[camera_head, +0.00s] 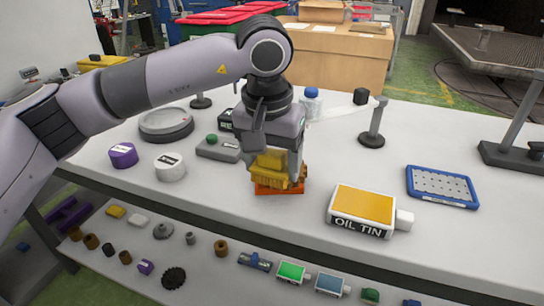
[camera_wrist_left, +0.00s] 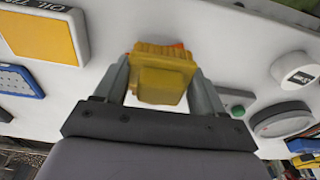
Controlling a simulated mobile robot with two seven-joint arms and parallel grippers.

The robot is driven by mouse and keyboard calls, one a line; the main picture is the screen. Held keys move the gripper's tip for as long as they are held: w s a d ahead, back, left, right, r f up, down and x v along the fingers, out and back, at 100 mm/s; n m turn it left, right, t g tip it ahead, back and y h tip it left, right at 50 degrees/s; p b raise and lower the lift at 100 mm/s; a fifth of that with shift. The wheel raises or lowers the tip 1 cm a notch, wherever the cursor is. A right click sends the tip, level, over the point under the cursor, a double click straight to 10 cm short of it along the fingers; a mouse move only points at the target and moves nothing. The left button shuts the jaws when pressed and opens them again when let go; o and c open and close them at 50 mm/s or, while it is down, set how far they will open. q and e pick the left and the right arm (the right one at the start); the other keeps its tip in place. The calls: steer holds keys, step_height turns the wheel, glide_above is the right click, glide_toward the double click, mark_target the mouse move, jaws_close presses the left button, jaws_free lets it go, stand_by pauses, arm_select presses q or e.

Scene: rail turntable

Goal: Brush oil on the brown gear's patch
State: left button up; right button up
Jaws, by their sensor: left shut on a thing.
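My left gripper (camera_head: 275,165) is shut on a ribbed yellow block (camera_head: 268,172), which may be the brush. The block also shows between the fingers in the left wrist view (camera_wrist_left: 162,78). An orange piece (camera_head: 279,188) shows under the block at the table; I cannot tell whether they touch. Several brown round parts, possibly gears, lie on the lower shelf, one of them near its middle (camera_head: 221,247). I cannot make out an oil patch. The oil tin (camera_head: 362,206), with a yellow face and white cap, lies to the right of my left gripper. My right gripper is not in view.
A blue perforated tray (camera_head: 442,187) lies right of the tin. A purple cylinder (camera_head: 123,155), a white cylinder (camera_head: 170,167) and a round grey dish (camera_head: 166,124) stand left. A grey stand (camera_head: 372,138) rises behind. The front right of the white table (camera_head: 470,245) is clear.

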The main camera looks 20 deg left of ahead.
arm_select(q)
steer(key=shift+f+b, duration=0.45)
steer(key=shift+f, duration=0.2)
stand_by(0.8)
steer(key=shift+w, duration=0.45)
steer(key=shift+s, duration=0.5)
stand_by(0.3)
steer(key=shift+w, duration=0.15)
stand_by(0.3)
steer(key=shift+w, duration=0.3)
steer(key=shift+s, duration=0.2)
stand_by(1.8)
steer(key=shift+s, duration=0.25)
steer(key=shift+w, duration=0.5)
steer(key=shift+s, duration=0.5)
stand_by(0.4)
